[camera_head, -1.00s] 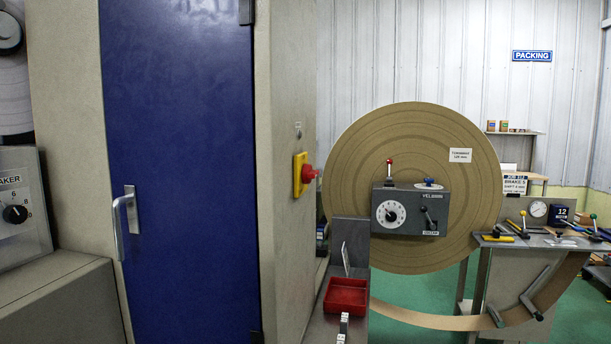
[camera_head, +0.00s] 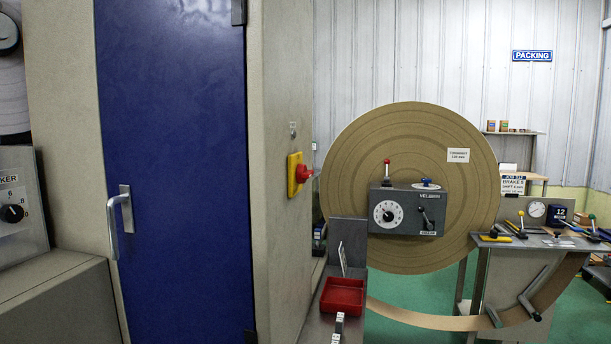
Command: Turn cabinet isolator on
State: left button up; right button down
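A red rotary switch knob (camera_head: 304,174) on a yellow plate (camera_head: 293,174) is mounted on the side face of the beige cabinet (camera_head: 275,250). It looks like the isolator, but its on or off marking is too small to read. The cabinet's blue door (camera_head: 180,150) is shut and has a metal handle (camera_head: 122,208) at its left edge. Neither of my grippers is in view.
A grey bench with a red tray (camera_head: 342,294) stands right of the cabinet. Behind it are a large brown roll (camera_head: 430,130) and a grey control box (camera_head: 407,211). A tool table (camera_head: 520,243) stands at right. Green floor shows between.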

aim_at(303, 174)
jog(key=k, duration=0.9)
jog(key=k+u, duration=0.2)
jog(key=u, duration=0.2)
jog(key=k+j+u, duration=0.1)
jog(key=u, duration=1.6)
jog(key=l+u, duration=0.2)
jog(key=k+l+u, duration=0.2)
jog(key=l, duration=0.15)
jog(key=k+l, duration=0.1)
jog(key=l, duration=1.5)
jog(key=k+l, duration=0.15)
jog(key=l, duration=0.65)
